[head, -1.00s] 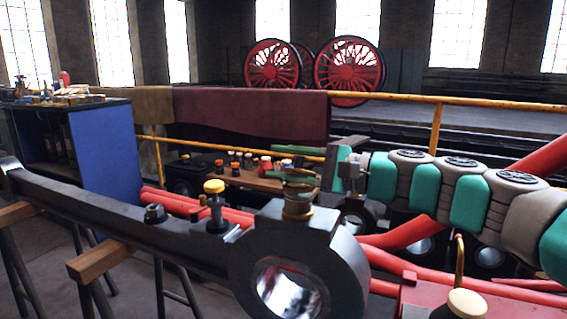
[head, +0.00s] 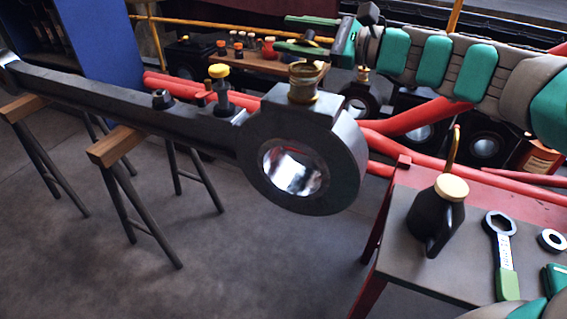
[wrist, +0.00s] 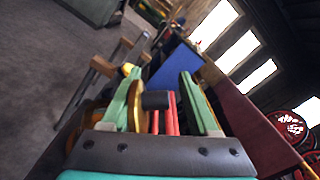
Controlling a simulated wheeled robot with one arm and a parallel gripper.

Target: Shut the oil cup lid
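The brass oil cup (head: 304,84) stands on top of the big round end of the dark rod (head: 345,160). Its rim shows in the head view, and its mouth looks uncovered. My gripper (head: 286,34) is just above and behind the cup, with its two green fingers apart. In the wrist view the fingers (wrist: 160,75) are also apart. A brass disc (wrist: 137,108), seen edge-on beside the left finger, looks like the raised lid. A dark knob-like cylinder (wrist: 155,100) lies between the fingers; I cannot tell whether either finger touches it.
A yellow-capped fitting (head: 218,72) stands on the rod left of the cup. Wooden trestles (head: 118,145) support the rod. A red-edged table at right holds a black oil can (head: 436,218) and a wrench (head: 502,250). Several small items sit on a board (head: 250,62) behind.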

